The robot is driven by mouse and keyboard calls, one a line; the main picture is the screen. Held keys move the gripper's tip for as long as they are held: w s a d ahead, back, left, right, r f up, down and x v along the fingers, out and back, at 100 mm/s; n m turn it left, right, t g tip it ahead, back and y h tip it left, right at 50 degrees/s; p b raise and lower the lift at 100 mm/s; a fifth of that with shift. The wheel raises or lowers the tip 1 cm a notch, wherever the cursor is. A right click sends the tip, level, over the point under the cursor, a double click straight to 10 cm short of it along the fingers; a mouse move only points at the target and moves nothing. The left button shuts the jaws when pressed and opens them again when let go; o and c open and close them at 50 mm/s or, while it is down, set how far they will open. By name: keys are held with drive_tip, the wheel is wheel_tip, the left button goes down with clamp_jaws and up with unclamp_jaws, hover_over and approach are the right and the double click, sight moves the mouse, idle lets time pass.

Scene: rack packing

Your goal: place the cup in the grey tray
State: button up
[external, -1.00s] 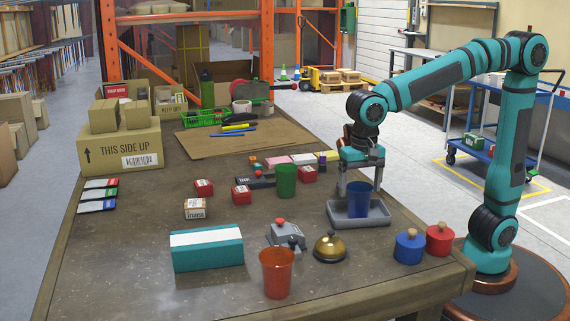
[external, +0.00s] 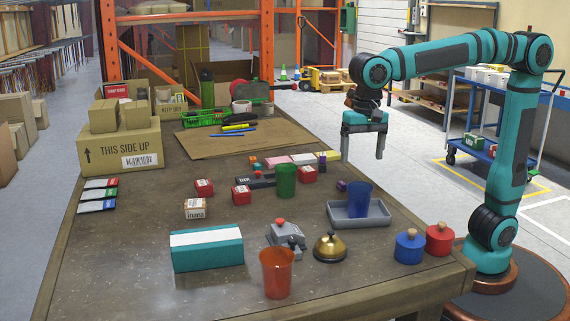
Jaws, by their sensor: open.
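A blue cup (external: 359,199) stands upright in the grey tray (external: 378,215), toward the tray's left part. A green cup (external: 286,181) stands on the table to the left of the tray. An orange-red cup (external: 276,273) stands near the table's front edge. My gripper (external: 362,156) is open and empty. It hangs fingers down, above the blue cup and apart from it.
A brass bell (external: 330,247), a grey device with a red knob (external: 286,236) and a teal box (external: 207,248) stand in front. Blue (external: 409,246) and red (external: 439,239) lidded pots stand at the right corner. Small red boxes (external: 241,195) lie left of the green cup.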

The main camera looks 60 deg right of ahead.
drive_tip(key=w+d+r+n+t+y, duration=0.15)
drive_tip(key=d+r+t, duration=0.25)
drive_tip(key=d, duration=0.7)
drive_tip(key=d+r+n+t+y, duration=0.2)
drive_tip(key=d+r+n+t, duration=0.15)
drive_tip(key=d, duration=0.65)
drive_tip(key=s+d+r+n+t+h, duration=0.2)
drive_tip(key=s+d+t, duration=0.3)
drive_tip(key=d, duration=0.3)
drive_tip(key=s+d+r+n+t+h, duration=0.1)
drive_tip(key=s+d+r+t, duration=0.3)
drive_tip(key=d, duration=0.4)
drive_tip(key=shift+s+d+r+n+t+h, duration=0.15)
drive_tip(key=shift+s+r+n+t+h, duration=0.25)
drive_tip(key=shift+s, duration=0.25)
